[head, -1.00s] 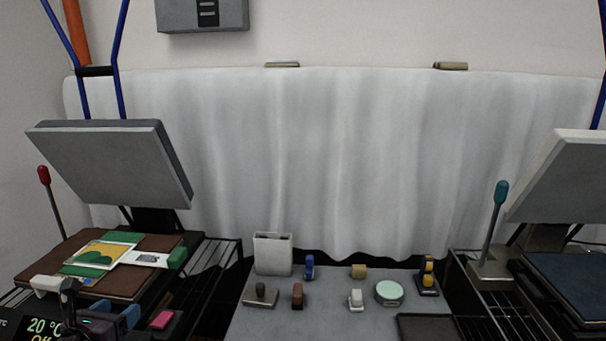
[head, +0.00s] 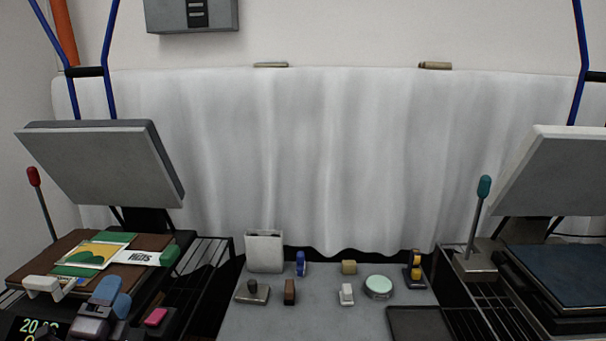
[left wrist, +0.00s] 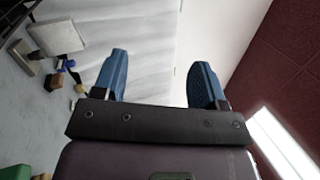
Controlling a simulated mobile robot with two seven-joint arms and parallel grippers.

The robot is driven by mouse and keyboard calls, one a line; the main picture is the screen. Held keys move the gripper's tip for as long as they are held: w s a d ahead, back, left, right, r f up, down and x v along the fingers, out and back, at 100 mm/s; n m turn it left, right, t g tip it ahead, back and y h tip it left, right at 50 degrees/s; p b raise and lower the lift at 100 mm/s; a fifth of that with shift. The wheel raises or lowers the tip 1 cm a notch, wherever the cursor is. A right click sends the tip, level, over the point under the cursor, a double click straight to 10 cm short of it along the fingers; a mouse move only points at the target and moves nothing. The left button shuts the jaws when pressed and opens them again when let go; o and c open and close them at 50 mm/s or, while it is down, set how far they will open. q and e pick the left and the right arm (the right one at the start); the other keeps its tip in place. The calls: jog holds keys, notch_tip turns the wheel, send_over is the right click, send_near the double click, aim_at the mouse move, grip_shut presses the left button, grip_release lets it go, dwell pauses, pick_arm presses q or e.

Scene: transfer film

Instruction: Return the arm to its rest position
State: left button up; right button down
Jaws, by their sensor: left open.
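My left gripper (head: 110,296) is low at the left of the head view, in front of the left press. In the left wrist view its two blue fingers (left wrist: 160,78) stand apart with nothing between them. A sheet with a green and yellow picture (head: 88,256) lies on the brown pad (head: 40,248) of the left press. A white strip with dark lettering (head: 137,257) lies beside it, near a green block (head: 170,254). The gripper is nearer to me than these and apart from them. My right gripper is not in view.
The left press's raised grey plate (head: 95,165) hangs over the pad. A right press (head: 560,175) stands opposite. Between them, a grey table (head: 320,315) holds a white holder (head: 264,252), a round pale-green tin (head: 378,287), a dark tray (head: 420,322) and several small blocks.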

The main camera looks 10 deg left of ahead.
pick_arm(q)
jog(key=s+d+f+n+g, duration=0.2)
jog(key=d+f+n+g, duration=0.1)
jog(key=f+n, duration=0.45)
jog(key=s+d+f+n+g, duration=0.2)
jog(key=d+f+n+g, duration=0.15)
jog(key=f+n, duration=0.4)
jog(key=s+d+f+n+g+h, duration=0.2)
jog(key=s+d+f+g+h, duration=0.1)
jog(key=s+d+f, duration=0.6)
notch_tip(320, 180, down, 3)
jog(key=shift+s+d+r, duration=0.15)
jog(key=shift+s+d, duration=0.05)
jog(key=shift+s, duration=1.05)
